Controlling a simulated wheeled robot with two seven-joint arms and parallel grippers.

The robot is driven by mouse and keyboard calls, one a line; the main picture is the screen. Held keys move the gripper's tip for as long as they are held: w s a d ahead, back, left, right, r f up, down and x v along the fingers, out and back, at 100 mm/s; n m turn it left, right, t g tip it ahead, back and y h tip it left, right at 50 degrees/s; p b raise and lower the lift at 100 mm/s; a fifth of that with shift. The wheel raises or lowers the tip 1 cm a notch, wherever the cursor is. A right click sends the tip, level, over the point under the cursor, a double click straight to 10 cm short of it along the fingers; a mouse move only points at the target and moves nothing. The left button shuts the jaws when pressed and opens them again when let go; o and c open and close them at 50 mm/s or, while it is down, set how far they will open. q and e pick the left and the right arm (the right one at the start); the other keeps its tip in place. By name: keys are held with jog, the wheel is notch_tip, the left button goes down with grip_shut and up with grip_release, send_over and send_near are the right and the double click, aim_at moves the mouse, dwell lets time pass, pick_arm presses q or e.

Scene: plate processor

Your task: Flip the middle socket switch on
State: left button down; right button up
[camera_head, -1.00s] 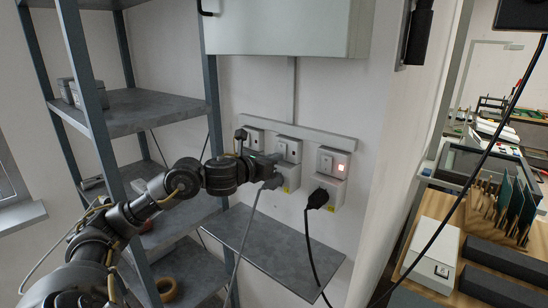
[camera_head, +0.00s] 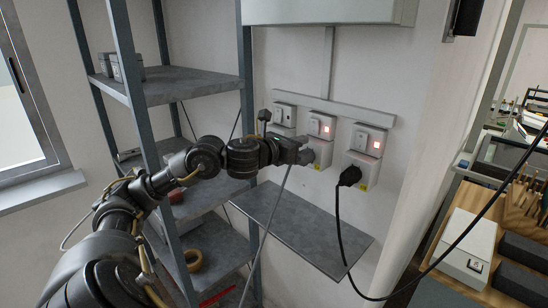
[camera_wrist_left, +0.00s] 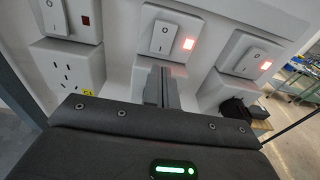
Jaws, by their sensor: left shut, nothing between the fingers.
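The middle socket switch (camera_head: 314,127) is a white rocker on a wall box, and its red lamp (camera_head: 326,129) is lit. It also shows in the left wrist view (camera_wrist_left: 161,38) with the glowing lamp beside it. My left gripper (camera_head: 306,156) is shut and empty, just below this switch, in front of the middle socket. In the left wrist view its closed fingers (camera_wrist_left: 162,86) hide much of the socket below the switch. Whether the fingertips touch the box is unclear. My right gripper is out of view.
The left switch (camera_wrist_left: 52,17) has a dark lamp. The right switch (camera_wrist_left: 243,60) has a lit lamp, and a black plug (camera_head: 350,176) sits below it. A shelving rack (camera_head: 160,82) stands left.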

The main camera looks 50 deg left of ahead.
pick_arm(q)
jog(key=s+f+b, duration=0.1)
jog(key=s+b, duration=0.8)
jog(key=s, duration=0.1)
jog(key=shift+a, duration=0.15)
jog(key=shift+s, duration=0.15)
